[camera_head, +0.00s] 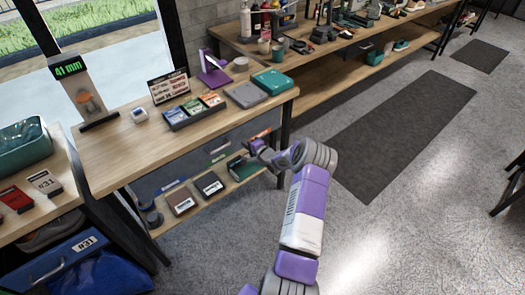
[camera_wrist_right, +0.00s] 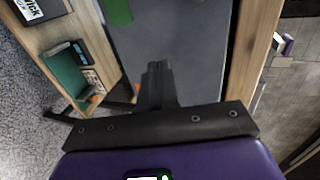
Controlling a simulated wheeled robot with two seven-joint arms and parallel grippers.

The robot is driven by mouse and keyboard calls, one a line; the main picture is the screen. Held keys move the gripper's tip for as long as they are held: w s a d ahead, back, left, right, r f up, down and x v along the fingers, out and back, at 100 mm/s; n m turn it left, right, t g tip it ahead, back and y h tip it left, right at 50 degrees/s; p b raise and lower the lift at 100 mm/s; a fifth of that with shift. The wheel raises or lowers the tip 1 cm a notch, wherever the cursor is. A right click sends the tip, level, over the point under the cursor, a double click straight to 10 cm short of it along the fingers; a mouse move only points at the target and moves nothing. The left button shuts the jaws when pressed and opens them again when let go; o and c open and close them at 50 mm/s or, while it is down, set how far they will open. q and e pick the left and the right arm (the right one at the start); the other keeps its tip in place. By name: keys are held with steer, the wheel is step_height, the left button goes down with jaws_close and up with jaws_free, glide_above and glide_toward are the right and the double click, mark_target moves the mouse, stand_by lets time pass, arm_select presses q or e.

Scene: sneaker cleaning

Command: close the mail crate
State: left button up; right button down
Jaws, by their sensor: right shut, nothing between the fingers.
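A green open-looking container (camera_head: 241,168) sits at the right end of the low shelf under the counter. It also shows in the right wrist view (camera_wrist_right: 60,77), with small dark and pale items by it. I cannot tell for sure that it is the mail crate, or how its lid stands. My right gripper (camera_head: 256,147) is just above and beside it, partly covering that end of the shelf. In the right wrist view its fingers (camera_wrist_right: 157,82) are shut and empty, in front of a grey panel (camera_wrist_right: 180,40). My left gripper is not in view.
The wooden counter (camera_head: 140,140) overhangs the low shelf. Dark labelled boxes (camera_head: 180,201) lie on the shelf to the left. A blue bin (camera_head: 60,262) stands at the lower left. The grey floor (camera_head: 400,240) to the right is clear.

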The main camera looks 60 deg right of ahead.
steer(key=p+v, duration=0.3)
steer(key=v, duration=0.9)
steer(key=shift+f, duration=0.2)
steer(key=w+a+f+n+g+y, duration=0.1)
steer(key=w+a+f+n+y, duration=0.15)
steer(key=a, duration=0.45)
steer(key=w+a+f+n+g+y, duration=0.1)
steer(key=w+a+f, duration=0.25)
steer(key=a, duration=0.35)
steer(key=s+a+f+n+g+y, duration=0.1)
steer(key=a+f+n+g+y, duration=0.15)
steer(key=a, duration=0.65)
steer(key=a+f+n+g+y, duration=0.1)
steer(key=a+f+n+g, duration=0.15)
steer(key=a, duration=0.75)
steer(key=s+a+n+g+y, duration=0.1)
steer(key=s+a+n+g, duration=0.5)
steer(key=s+a+n, duration=0.4)
steer(key=s+a+f, duration=0.1)
steer(key=s+a, duration=0.5)
steer(key=a, duration=0.1)
steer(key=shift+s+a, duration=0.25)
steer(key=shift+s, duration=0.05)
